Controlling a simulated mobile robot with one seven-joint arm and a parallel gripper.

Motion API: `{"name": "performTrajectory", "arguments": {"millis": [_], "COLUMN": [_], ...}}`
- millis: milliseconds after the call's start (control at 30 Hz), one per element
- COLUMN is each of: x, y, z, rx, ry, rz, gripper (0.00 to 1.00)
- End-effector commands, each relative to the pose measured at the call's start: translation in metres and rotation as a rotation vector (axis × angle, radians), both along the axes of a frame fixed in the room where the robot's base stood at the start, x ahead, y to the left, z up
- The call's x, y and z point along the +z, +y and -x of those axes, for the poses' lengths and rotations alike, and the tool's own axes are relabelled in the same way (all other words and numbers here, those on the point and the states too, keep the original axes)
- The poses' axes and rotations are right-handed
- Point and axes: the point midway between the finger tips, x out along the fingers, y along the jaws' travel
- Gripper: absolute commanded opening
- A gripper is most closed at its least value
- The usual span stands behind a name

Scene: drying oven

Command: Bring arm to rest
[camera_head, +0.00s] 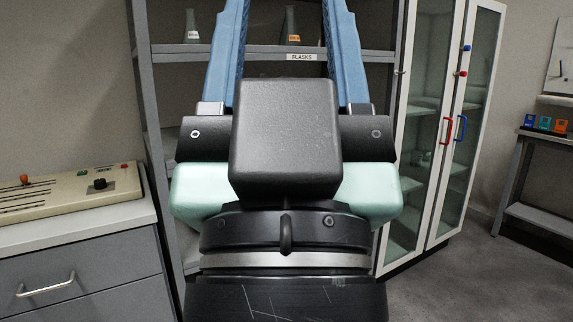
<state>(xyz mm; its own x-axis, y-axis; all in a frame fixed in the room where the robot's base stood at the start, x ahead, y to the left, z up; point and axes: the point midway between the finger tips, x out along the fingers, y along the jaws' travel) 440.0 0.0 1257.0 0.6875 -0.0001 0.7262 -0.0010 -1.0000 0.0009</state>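My gripper (286,8) fills the middle of the head view, with its black body and pale green sides below. Its two blue fingers point up and stand wide apart. The fingertips run past the top edge and are hidden. I see nothing held between the visible parts of the fingers. A flask with an orange label (292,27) shows in the gap between them, standing on the shelf behind.
A grey shelf marked FLASKS (270,50) stands behind my gripper, with another flask (192,27) at left. A control panel (75,190) sits on a drawer cabinet (70,272) at left. A glass-door cabinet (440,120) stands at right. Floor at far right is clear.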

Motion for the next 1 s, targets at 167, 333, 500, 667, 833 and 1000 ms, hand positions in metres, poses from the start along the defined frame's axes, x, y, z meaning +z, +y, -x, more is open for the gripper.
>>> {"name": "performTrajectory", "arguments": {"millis": [167,333,500,667,833,1000], "x": [0.074,0.127,0.181,0.231,0.269,0.276], "y": [0.000,0.000,0.000,0.000,0.001,0.001], "z": [0.000,0.000,0.000,0.000,0.000,0.000], "rx": [0.001,0.001,0.001,0.001,0.002,0.002], "ry": [0.000,0.000,0.000,0.000,0.000,0.001], "rz": [0.001,0.001,0.000,0.000,0.001,0.001], "gripper": [0.56,0.56,0.56,0.56,0.56,0.56]}}
